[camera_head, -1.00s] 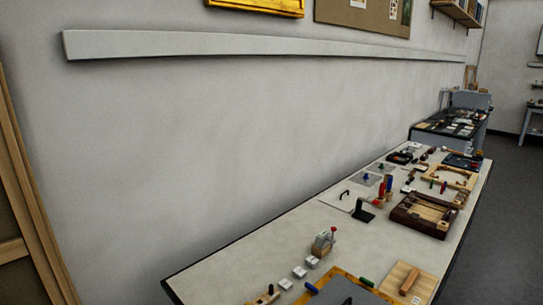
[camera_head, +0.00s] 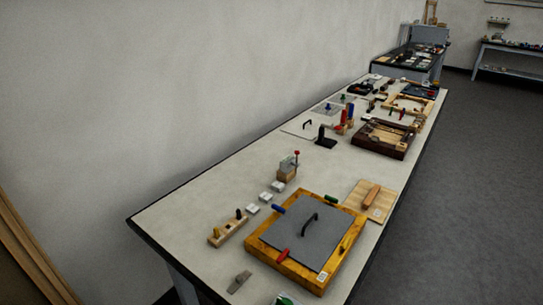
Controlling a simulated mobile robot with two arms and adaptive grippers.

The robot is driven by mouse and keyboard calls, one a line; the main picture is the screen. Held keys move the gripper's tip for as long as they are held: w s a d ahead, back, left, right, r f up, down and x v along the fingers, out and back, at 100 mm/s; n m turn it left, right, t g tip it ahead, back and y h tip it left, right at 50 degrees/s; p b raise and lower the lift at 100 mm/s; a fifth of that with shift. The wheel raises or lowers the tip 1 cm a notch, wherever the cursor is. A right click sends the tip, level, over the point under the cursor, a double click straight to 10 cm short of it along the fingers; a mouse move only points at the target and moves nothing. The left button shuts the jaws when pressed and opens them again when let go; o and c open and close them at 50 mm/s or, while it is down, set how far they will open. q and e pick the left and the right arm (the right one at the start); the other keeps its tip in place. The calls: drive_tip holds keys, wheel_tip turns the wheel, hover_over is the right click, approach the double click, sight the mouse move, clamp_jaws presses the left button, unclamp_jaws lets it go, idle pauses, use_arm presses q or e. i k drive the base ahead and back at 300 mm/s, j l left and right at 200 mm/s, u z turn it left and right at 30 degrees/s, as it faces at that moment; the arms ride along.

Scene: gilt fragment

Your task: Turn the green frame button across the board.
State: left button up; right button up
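A gilt wooden frame (camera_head: 256,245) lies on the near part of the long workbench. A grey board (camera_head: 293,235) with a dark arched handle (camera_head: 310,222) fills it. The green button (camera_head: 331,199) is at the frame's far edge. A blue button (camera_head: 278,209) is on the left edge, a red one (camera_head: 282,256) on the near edge and a yellow one (camera_head: 346,243) on the right edge. At this size I cannot tell whether the green button reaches over the board. Neither of my grippers is in view.
A wooden rack (camera_head: 228,231) stands left of the frame, with white blocks (camera_head: 265,196) beyond it. A wooden board with a brown handle (camera_head: 371,196) lies at the right. A dark wooden tray (camera_head: 383,138) is farther back. Floor (camera_head: 450,210) is clear at right.

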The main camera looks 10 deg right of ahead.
sight(331, 200)
drive_tip(key=z, duration=0.6)
drive_tip(key=i+l+u, duration=0.1)
drive_tip(key=i, duration=0.25)
drive_tip(key=i+l+u, duration=0.15)
drive_tip(key=l, duration=0.25)
drive_tip(key=i+l+u, duration=0.2)
drive_tip(key=l, duration=0.25)
drive_tip(key=l+u, duration=0.15)
drive_tip(key=l, duration=0.25)
drive_tip(key=k+l+u, duration=0.15)
drive_tip(key=u, duration=0.3)
drive_tip(key=k+u, duration=0.25)
drive_tip(key=u, duration=0.15)
